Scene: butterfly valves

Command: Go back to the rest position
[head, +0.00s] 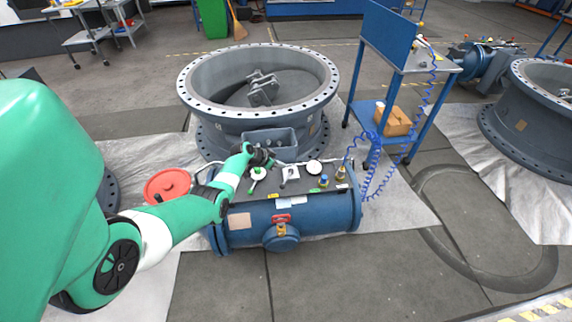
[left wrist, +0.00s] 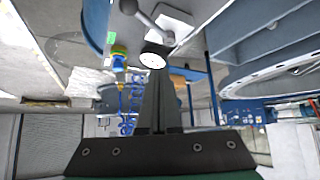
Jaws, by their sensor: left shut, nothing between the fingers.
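My left arm comes in from the left in the head view and reaches over the blue cylindrical tank (head: 330,215). My left gripper (head: 264,158) is just above the rear left part of the tank's top panel. In the left wrist view its dark fingers (left wrist: 158,78) are together with nothing between them. A white round gauge (left wrist: 152,60) shows just past the fingertips there, and a lever with a ball end (left wrist: 140,14) is above it in the picture. Whether the fingers touch anything is not clear. My right gripper is in neither view.
The tank top holds a green-handled valve (head: 257,174), a grey lever (head: 290,173) and a white gauge (head: 314,167). A large flanged valve ring (head: 200,118) stands behind. A blue cart (head: 412,62) with coiled hoses is at right. A red disc (head: 167,185) lies left of the tank.

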